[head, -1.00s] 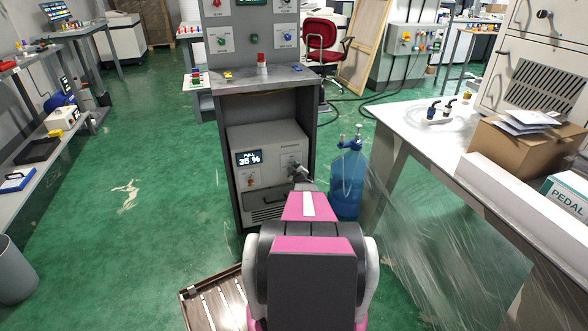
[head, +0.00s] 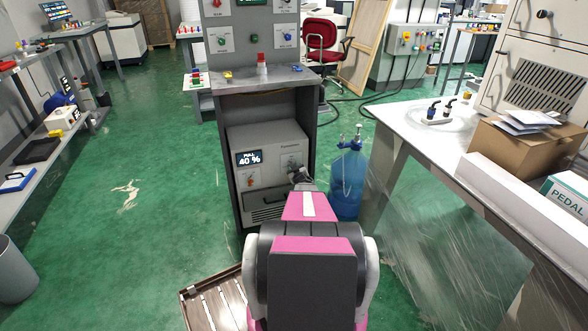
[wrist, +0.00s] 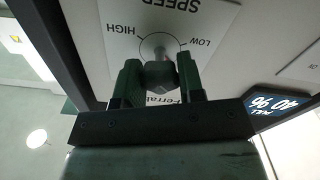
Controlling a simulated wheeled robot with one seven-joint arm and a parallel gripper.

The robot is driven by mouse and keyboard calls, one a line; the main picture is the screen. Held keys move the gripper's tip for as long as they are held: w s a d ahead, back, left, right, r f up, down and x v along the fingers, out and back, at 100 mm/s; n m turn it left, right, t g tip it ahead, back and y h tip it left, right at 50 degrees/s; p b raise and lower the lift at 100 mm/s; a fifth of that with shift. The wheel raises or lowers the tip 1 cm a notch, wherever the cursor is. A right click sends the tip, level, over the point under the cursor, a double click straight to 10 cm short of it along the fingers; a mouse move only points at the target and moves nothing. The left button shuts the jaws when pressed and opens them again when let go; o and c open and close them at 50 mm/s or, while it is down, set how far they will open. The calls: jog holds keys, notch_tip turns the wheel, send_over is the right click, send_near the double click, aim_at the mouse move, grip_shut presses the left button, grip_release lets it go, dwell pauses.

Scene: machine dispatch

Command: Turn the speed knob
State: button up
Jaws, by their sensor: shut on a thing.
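The speed knob (wrist: 160,70) shows in the wrist view on a white plate marked SPEED, with LOW and HIGH at its two sides; the view is upside down. My gripper (wrist: 160,80) is shut on the knob, one dark finger on each side. The grey machine (head: 285,143) carrying it stands low inside the dark cabinet. In the head view my arm comes up from below, and my gripper (head: 299,176) hides the knob.
The cabinet frame (head: 224,160) closes in around the machine. A blue water bottle (head: 347,182) with a pump stands just right of it. A white table (head: 400,118) fills the right side. A slatted panel (head: 215,300) lies on the floor in front. Green floor is clear at left.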

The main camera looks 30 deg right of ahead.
jog(key=m, duration=0.5)
jog(key=shift+m, duration=2.5)
jog(key=o, duration=0.9)
jog(key=shift+s, duration=0.15)
jog(key=v, duration=1)
jog(key=shift+s, duration=0.3)
jog(key=shift+a, duration=0.1)
